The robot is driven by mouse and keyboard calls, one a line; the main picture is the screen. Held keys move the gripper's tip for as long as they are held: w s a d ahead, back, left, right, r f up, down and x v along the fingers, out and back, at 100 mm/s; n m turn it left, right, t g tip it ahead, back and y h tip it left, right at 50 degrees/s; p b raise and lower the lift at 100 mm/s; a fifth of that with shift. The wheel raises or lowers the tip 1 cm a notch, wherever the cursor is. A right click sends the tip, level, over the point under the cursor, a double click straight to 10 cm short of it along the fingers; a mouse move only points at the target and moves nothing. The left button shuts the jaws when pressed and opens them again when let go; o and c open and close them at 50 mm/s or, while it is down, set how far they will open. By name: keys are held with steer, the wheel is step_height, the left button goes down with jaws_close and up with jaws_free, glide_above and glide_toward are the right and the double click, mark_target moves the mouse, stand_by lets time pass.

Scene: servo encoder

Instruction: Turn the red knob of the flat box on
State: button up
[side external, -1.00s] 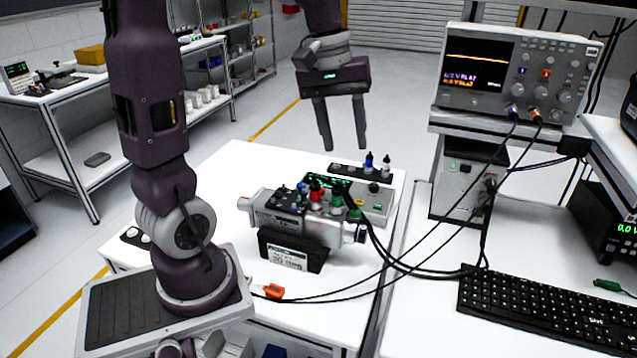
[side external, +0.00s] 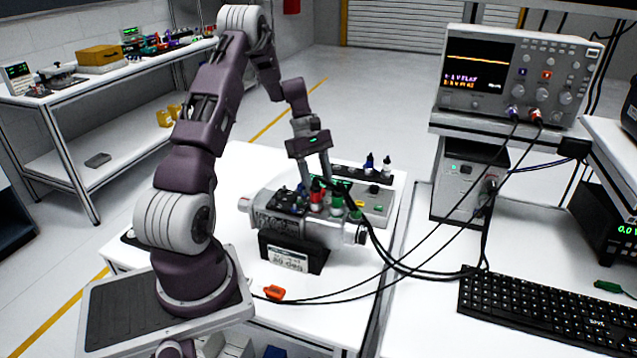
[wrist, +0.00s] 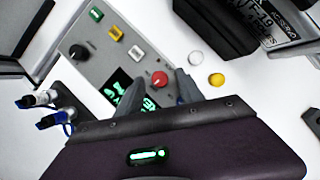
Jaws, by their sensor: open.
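The flat box (side external: 377,208) is grey and lies on the white table behind the servo unit; its panel (wrist: 106,58) fills the upper left of the wrist view. The red knob (wrist: 159,79) sits on the panel beside a green-lit display (wrist: 124,93). In the side view I cannot make the knob out behind the servo unit and its plugs. My gripper (side external: 317,178) is open and points down over the box's left part. In the wrist view its fingertips (wrist: 157,88) lie either side of the red knob; I cannot tell whether they touch it.
The servo unit (side external: 305,228) with red, green and black plugs stands in front of the box. Black cables (side external: 400,266) run right from it. A black knob (wrist: 79,52) and small buttons share the panel. Blue- and white-topped connectors (side external: 369,163) stand behind the box.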

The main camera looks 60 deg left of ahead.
jaws_close()
steer(key=shift+m, duration=0.3)
steer(key=m, duration=0.1)
steer(key=m+g, duration=0.1)
steer(key=m, duration=0.1)
steer(key=m+g, duration=0.1)
steer(key=m, duration=0.1)
steer(key=shift+w, duration=0.25)
steer(key=m+g, duration=0.1)
steer(key=m, duration=0.2)
steer(key=m+g+y, duration=0.1)
steer(key=m, duration=0.2)
steer(key=shift+w+d, duration=0.2)
stand_by(0.4)
jaws_free()
steer(key=shift+y, duration=0.3)
